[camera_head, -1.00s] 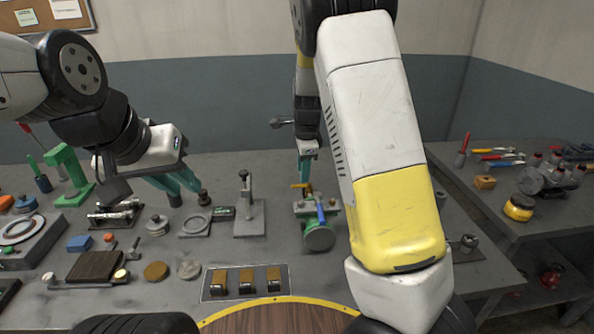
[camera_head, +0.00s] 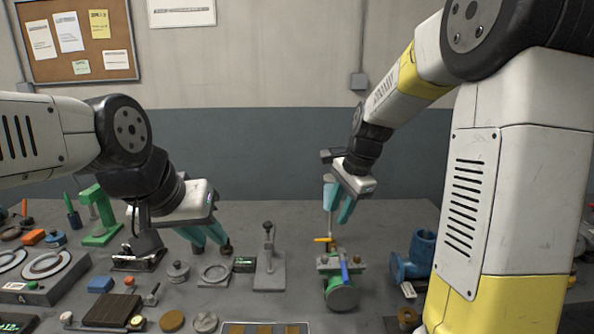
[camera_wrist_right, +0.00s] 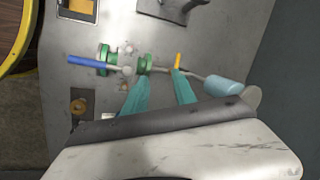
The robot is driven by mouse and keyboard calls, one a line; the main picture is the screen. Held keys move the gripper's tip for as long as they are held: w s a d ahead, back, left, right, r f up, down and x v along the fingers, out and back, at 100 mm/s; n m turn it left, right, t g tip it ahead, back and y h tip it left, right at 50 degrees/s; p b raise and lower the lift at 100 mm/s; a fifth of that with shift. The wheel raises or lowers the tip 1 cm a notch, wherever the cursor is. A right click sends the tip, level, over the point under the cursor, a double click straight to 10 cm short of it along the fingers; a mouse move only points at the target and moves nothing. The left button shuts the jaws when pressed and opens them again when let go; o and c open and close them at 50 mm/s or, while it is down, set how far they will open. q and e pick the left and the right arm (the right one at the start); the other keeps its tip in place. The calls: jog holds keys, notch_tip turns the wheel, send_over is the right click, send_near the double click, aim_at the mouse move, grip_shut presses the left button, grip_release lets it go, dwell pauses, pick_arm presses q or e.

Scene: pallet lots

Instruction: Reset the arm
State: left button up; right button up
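My right gripper (camera_head: 337,214) hangs above the far part of the bench with its two teal fingers apart. My left gripper (camera_head: 207,241) is over the bench at left, fingers apart, near a small dark knob (camera_head: 225,247).
A grey upright stand (camera_head: 268,262) is between the grippers. A blue pipe fitting (camera_head: 419,253) stands right of the green one. A green press (camera_head: 100,215), a wooden block (camera_head: 112,310) and other small parts fill the left bench. The wall is close behind.

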jog(key=s+r+n+t, duration=0.1)
jog(key=s+r+n, duration=0.1)
jog(key=s+n, duration=0.2)
jog(key=s+d+r+n+t, duration=0.1)
jog(key=s+r+n, duration=0.2)
jog(key=s, duration=0.7)
jog(key=s+d+r+n+t, duration=0.1)
jog(key=s+r+n, duration=0.1)
jog(key=s+n, duration=0.4)
jog(key=shift+s+d+r, duration=0.15)
jog(key=shift+s+r, duration=0.25)
jog(key=shift+s, duration=0.4)
